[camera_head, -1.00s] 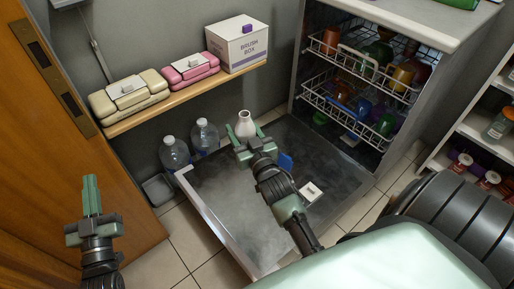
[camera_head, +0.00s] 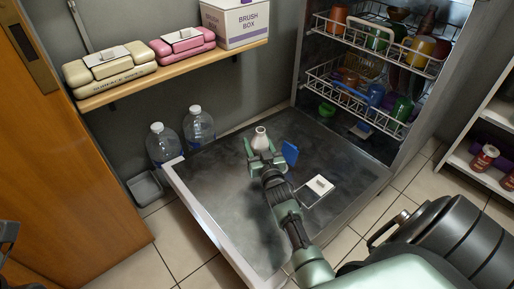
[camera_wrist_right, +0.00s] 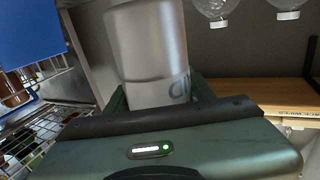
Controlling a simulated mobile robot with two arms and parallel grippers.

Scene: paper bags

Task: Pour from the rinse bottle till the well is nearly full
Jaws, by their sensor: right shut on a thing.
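My right gripper (camera_head: 263,160) is shut on a pale rinse bottle (camera_head: 260,139) above the open dishwasher door, and the bottle looks roughly upright. In the right wrist view the bottle (camera_wrist_right: 148,50) stands between the fingers with part of its lettering showing. A blue flap (camera_head: 290,152) stands up on the door just right of the bottle; a blue panel also shows in the wrist view (camera_wrist_right: 28,32). A small white piece (camera_head: 319,186) sits in an outlined square on the door. I cannot make out the well's opening or its level. My left gripper's fingers are out of view.
The dishwasher door (camera_head: 215,200) lies open, mostly bare. Racks (camera_head: 350,92) of cups and dishes are behind it. Two clear water bottles (camera_head: 198,128) stand left of the door by a grey tray (camera_head: 146,187). A shelf (camera_head: 175,72) holds cases and a brush box (camera_head: 235,22).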

